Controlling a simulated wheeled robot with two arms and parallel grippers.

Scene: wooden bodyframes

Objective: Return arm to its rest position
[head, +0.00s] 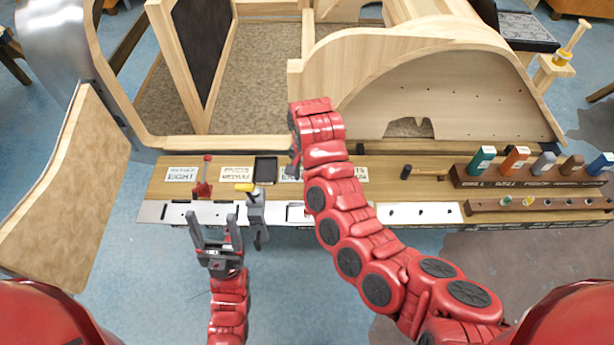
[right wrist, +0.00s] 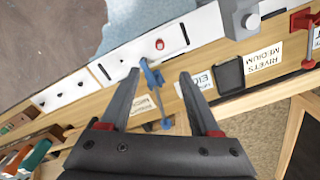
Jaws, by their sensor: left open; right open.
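My right arm reaches forward over the workbench (head: 390,185) in the head view, bent high with its red links in front of the bench. Its grey gripper (head: 294,168) points down at the bench top and is partly hidden. In the right wrist view, the right gripper (right wrist: 159,74) has its jaws apart. A blue tool (right wrist: 152,78) shows between and beyond the fingertips; I see nothing held, and cannot tell how far below it is. My left gripper (head: 212,220) is open and empty at the bench's near edge, by the white strip.
A red clamp (head: 202,182), a grey yellow-topped tool (head: 256,212) and a black tray (head: 265,170) are close to the left gripper. Bottles stand in a rack (head: 470,180) at right. Wooden body frames (head: 440,85) rise behind the bench; a curved panel (head: 70,185) stands left.

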